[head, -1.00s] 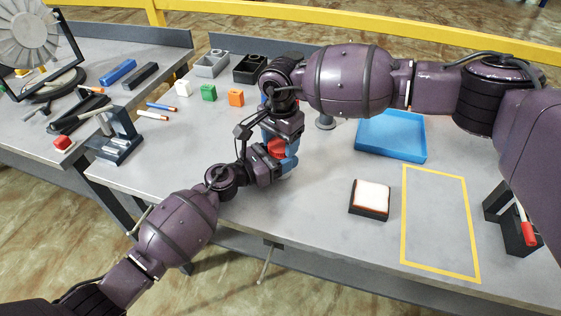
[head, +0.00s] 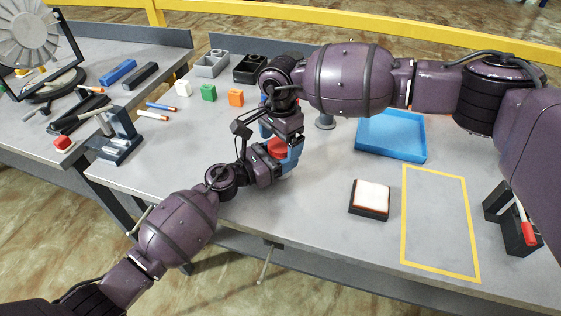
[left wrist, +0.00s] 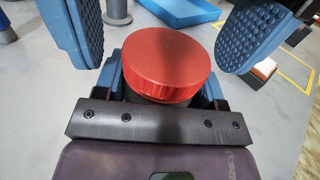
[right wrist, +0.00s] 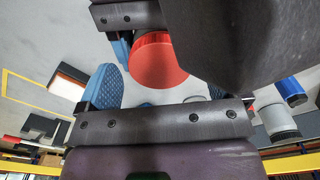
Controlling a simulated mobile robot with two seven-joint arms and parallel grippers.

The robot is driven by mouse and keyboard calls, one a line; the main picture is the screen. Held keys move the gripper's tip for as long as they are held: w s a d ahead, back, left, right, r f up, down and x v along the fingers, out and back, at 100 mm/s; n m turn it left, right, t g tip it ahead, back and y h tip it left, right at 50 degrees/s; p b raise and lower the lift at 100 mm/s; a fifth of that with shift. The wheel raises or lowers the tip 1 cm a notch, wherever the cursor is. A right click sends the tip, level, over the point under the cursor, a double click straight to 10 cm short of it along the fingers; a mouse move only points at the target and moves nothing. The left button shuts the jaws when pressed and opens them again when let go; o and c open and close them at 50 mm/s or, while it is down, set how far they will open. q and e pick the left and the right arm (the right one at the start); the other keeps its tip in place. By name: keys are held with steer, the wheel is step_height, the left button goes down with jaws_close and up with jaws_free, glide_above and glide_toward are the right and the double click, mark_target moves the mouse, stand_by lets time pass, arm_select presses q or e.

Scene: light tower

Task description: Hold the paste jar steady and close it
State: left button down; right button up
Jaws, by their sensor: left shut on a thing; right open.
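The paste jar has a red ribbed lid (left wrist: 168,65) on top of a dark body, seen in the left wrist view. The lid also shows in the head view (head: 278,147) and the right wrist view (right wrist: 158,62). Whether the lid is tight cannot be told. My left gripper (head: 273,163) is shut on the jar body below the lid, with a blue finger on each side. My right gripper (left wrist: 165,32) is open over the jar. Its blue fingers stand wide apart, clear of the lid in the left wrist view.
A blue tray (head: 392,158) lies right of the jar. A white-topped pad (head: 371,197) and a yellow outlined area (head: 438,240) are nearer the front. White, green and orange blocks (head: 208,93) stand at the back left, by grey and black bins (head: 210,65).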

step_height(320, 180, up, 12)
stand_by(0.5)
steer(key=shift+f, duration=0.1)
arm_select(q)
steer(key=shift+c, duration=0.6)
jaws_free()
steer(key=shift+a, duration=0.1)
steer(key=v, duration=1)
steer(key=shift+s+a, duration=0.25)
arm_select(e)
steer(key=shift+f, duration=0.4)
arm_select(q)
steer(key=shift+a, duration=0.1)
arm_select(e)
steer(key=shift+a, duration=0.1)
